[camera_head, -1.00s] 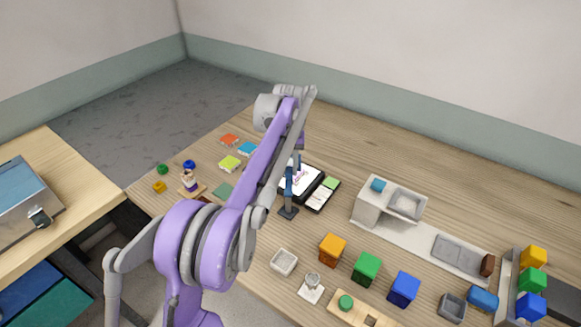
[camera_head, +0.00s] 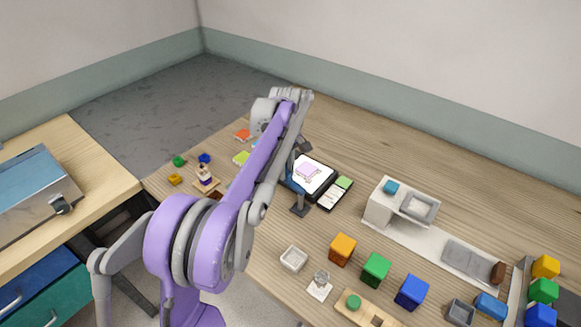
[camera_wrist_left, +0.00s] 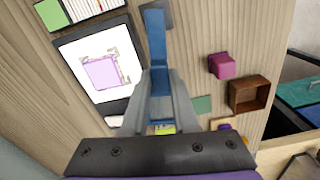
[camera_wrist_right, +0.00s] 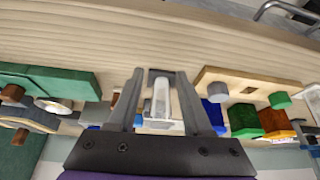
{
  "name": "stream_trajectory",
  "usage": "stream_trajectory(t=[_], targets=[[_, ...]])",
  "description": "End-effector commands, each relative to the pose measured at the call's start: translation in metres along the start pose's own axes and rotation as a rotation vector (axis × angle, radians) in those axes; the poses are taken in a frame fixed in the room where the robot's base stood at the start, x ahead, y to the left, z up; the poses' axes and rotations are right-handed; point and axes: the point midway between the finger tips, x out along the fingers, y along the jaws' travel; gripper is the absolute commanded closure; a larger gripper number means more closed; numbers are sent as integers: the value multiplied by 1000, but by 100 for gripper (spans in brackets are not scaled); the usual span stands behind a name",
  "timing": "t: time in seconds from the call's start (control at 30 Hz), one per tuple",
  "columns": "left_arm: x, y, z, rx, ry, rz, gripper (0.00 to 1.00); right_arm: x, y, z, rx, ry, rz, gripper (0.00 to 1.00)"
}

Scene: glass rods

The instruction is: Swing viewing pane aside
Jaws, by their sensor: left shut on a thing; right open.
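The viewing pane looks to be the blue piece (camera_head: 291,184) on a stand with a grey foot (camera_head: 300,210), beside the lit pad. In the left wrist view the blue piece (camera_wrist_left: 156,50) shows edge-on as a narrow bar. My left gripper (camera_wrist_left: 158,88) is shut on it. In the head view my purple arm hides much of that grip. The black-framed lit pad (camera_head: 320,186) bears a pale purple square (camera_head: 308,170); the pad also shows in the left wrist view (camera_wrist_left: 70,62). My right gripper (camera_wrist_right: 160,88) is open, seen only in its own wrist view.
A green-and-white panel (camera_head: 336,193) adjoins the pad. Orange (camera_head: 342,249), green (camera_head: 375,270) and blue (camera_head: 411,292) blocks stand towards the front. A white station (camera_head: 392,207) stands to the right. The left wrist view shows a magenta cube (camera_wrist_left: 222,66) and brown open box (camera_wrist_left: 249,95).

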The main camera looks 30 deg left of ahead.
Motion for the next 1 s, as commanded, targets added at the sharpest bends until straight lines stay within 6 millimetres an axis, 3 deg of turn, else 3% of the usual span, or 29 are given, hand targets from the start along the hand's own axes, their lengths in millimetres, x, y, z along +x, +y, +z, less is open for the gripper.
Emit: stream_trajectory(t=[0.3,0.87,0.9,1.0], targets=[[0,-8,0,-127,1,0,100,0,0,0,0,0,0,50],[0,-10,1,-153,0,-1,100,0,0,0,0,0,0,50],[0,-10,1,-153,0,-1,68,0,0,0,0,0,0,50],[0,-10,1,-152,0,-1,50,0,0,0,0,0,0,50]])
